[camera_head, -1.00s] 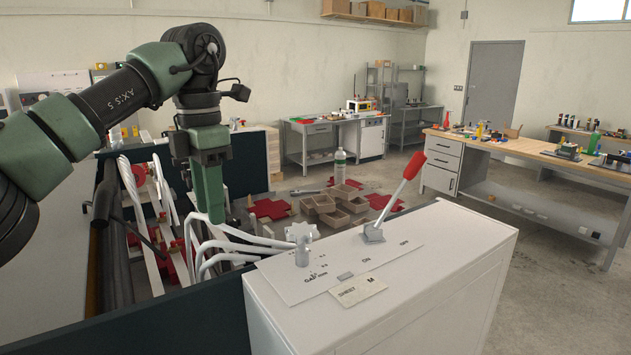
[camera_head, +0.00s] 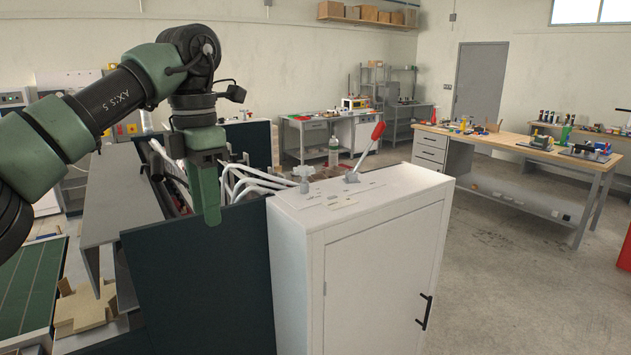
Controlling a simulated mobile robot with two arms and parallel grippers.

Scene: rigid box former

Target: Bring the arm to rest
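My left arm comes in from the left, green and black. No object shows at the fingertips. My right gripper is out of view. On the cabinet top stand a lever with a red handle (camera_head: 378,131), tilted up to the right, and a grey knob (camera_head: 304,177).
A dark panel (camera_head: 200,285) adjoins the cabinet's left side. White bent tubes (camera_head: 240,180) of the machine show behind the gripper. A grey slanted sheet (camera_head: 115,205) is at left. A wooden-topped workbench (camera_head: 530,150) stands at right, with open floor before it.

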